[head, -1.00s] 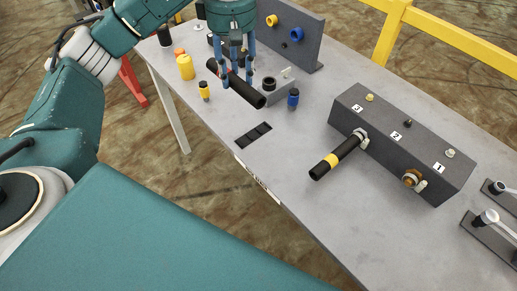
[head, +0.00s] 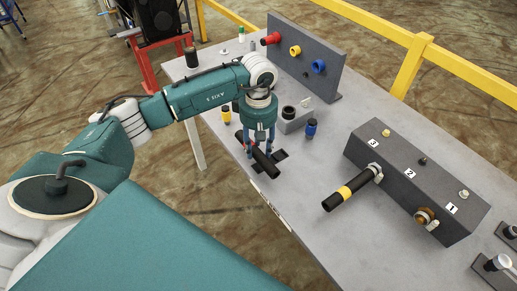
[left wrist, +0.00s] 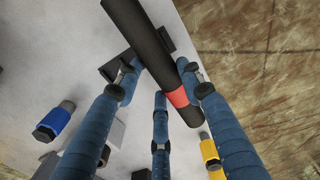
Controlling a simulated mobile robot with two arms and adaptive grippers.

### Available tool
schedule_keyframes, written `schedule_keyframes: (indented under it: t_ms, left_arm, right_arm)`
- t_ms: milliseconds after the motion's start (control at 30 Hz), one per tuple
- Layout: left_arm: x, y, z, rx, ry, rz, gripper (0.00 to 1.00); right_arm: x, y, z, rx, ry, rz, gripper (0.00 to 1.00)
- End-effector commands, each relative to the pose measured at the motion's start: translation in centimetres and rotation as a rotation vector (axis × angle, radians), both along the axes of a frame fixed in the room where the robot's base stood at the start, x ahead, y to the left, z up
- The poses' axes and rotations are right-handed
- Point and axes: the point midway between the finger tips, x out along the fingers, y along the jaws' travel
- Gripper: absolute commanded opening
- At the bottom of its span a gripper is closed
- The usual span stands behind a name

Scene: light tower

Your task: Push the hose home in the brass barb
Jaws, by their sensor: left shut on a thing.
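My left gripper (head: 259,150) is shut on a black hose (head: 262,163) over the left part of the table. In the left wrist view the hose (left wrist: 143,35) lies slanted between my fingers (left wrist: 162,84), with a red band near one end. The brass barb (head: 425,216) sticks out of the front of the dark grey block (head: 412,180), by the label 1. It is well to the right of the hose and apart from it. A second hose with a yellow band (head: 346,192) sits at the port by label 3. My right gripper is not in view.
A grey panel (head: 330,60) with red, yellow and blue fittings stands at the back. A blue-banded cylinder (head: 311,129) and a small grey block (head: 297,120) stand near my gripper. Levers (head: 498,262) are at the right. A yellow rail (head: 440,62) runs behind the table.

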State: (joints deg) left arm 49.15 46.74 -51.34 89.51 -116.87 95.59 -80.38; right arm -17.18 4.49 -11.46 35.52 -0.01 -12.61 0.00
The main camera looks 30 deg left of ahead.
Motion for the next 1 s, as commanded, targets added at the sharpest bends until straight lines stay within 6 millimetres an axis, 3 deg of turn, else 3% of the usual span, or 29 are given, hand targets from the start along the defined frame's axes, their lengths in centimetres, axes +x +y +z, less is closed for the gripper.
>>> schedule_keyframes:
  t_ms: [167,567,600,667,1000]
  left_arm:
    - [0.0,-0.1,-2.0,-0.001,0.0,-0.001,0.1]
    - [0.0,0.0,-2.7,-0.001,-0.001,-0.001,0.1]
    - [0.0,0.0,-2.6,-0.001,-0.001,-0.001,0.44]
    - [0.0,0.0,-2.5,-0.001,0.0,-0.001,0.56]
    - [0.0,0.0,-2.4,-0.001,0.0,0.0,0.57]
  right_arm:
    - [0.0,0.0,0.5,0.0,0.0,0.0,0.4]
    - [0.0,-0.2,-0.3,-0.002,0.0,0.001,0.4]
    - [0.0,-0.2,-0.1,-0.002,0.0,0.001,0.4]
    - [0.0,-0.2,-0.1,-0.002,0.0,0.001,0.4]
    - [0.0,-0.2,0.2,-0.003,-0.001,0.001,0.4]
